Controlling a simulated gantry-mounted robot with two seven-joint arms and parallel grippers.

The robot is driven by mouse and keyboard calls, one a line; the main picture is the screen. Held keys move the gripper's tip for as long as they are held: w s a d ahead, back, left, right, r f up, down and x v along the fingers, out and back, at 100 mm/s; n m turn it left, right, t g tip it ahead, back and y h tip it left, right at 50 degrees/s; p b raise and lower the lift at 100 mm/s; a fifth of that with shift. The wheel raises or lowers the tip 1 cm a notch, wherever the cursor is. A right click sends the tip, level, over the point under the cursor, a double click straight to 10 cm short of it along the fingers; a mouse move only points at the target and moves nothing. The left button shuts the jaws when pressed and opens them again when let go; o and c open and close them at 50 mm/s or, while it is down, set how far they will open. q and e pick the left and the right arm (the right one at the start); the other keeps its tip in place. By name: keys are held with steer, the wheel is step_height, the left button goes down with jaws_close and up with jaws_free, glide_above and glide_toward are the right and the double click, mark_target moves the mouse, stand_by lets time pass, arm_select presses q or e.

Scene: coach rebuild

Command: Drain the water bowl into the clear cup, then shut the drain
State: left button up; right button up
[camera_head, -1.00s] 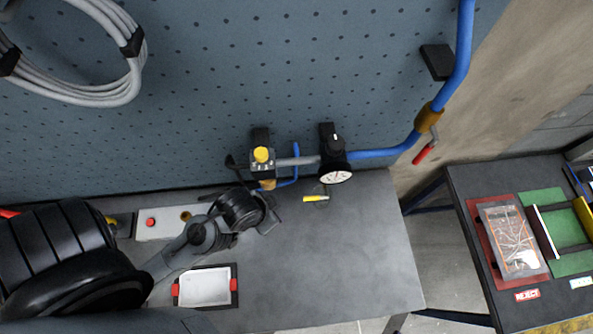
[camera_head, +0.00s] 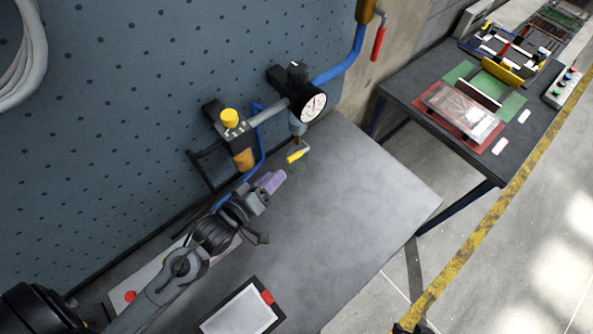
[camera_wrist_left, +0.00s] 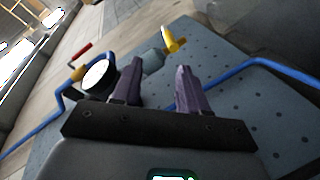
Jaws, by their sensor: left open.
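The water bowl (camera_head: 298,127) is a small bluish-grey piece under the round gauge, partly hidden by it. It also shows in the left wrist view (camera_wrist_left: 153,60). Below it is the drain, with a yellow handle (camera_head: 297,155) pointing down-left; the handle shows in the left wrist view (camera_wrist_left: 172,42) beyond the fingers. My left gripper (camera_head: 270,181) has purple fingers and is open and empty. It is just lower left of the yellow handle, apart from it. In the left wrist view its fingers (camera_wrist_left: 160,76) stand apart. I cannot make out a clear cup. My right gripper is not in view.
A gauge (camera_head: 312,107) and a yellow-knobbed valve (camera_head: 230,119) with an amber piece (camera_head: 243,158) hang on the pegboard, with blue pipes. The bench's right part (camera_head: 370,200) is clear.

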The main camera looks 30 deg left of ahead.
arm_select(q)
steer(key=t+b, duration=0.2)
steer(key=b, duration=0.2)
glide_toward(299, 153)
steer(key=s+f, duration=0.1)
steer(key=shift+n+h, duration=0.4)
steer(key=shift+n, duration=0.1)
steer(key=w, duration=0.9)
steer(key=shift+d, duration=0.3)
steer(key=shift+w+d+f, duration=0.1)
steer(key=shift+w, duration=0.6)
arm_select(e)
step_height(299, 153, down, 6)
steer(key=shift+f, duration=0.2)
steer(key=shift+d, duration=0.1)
arm_select(q)
jaws_close()
